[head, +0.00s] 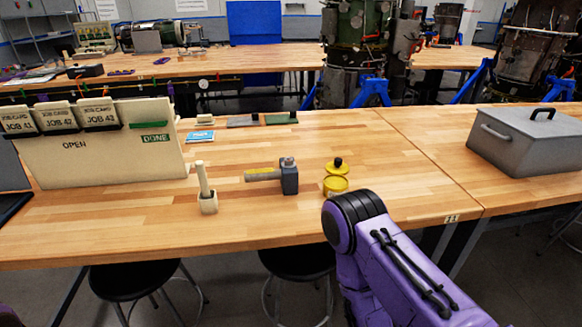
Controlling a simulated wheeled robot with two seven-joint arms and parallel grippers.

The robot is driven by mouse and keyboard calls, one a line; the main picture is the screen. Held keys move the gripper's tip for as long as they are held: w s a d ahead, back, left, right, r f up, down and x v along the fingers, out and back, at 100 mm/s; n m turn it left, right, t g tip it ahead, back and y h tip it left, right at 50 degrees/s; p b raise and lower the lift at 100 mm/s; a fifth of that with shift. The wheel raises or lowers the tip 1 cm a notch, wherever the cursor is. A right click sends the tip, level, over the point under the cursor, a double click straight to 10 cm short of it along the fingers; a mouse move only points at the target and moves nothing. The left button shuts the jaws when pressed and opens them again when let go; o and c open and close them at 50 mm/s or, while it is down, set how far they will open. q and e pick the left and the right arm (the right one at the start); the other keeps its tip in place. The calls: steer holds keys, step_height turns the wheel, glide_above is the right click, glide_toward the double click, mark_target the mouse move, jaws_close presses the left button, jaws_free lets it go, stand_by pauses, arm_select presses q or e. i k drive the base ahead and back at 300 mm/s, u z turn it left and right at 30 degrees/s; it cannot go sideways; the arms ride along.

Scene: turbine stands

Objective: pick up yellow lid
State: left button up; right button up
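The yellow lid (337,168) with a black knob lies on the wooden workbench (250,235), right of the middle. It appears just behind a round yellow tin (335,185). My purple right arm comes in from the lower right, its dark rounded part close in front of the tin in the picture. The fingers of my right gripper do not show. My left gripper is out of the picture.
A hammer-like tool (288,180) lies left of the tin, and a brush in a small holder (207,203) stands further left. A job-card board (105,150) stands at the left, and a grey lidded box (528,140) at the right. Stools (298,262) sit in front.

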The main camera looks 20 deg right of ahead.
mark_target(337, 166)
steer(key=u, duration=2.35)
steer(key=k, duration=2.45)
steer(key=z, duration=1.75)
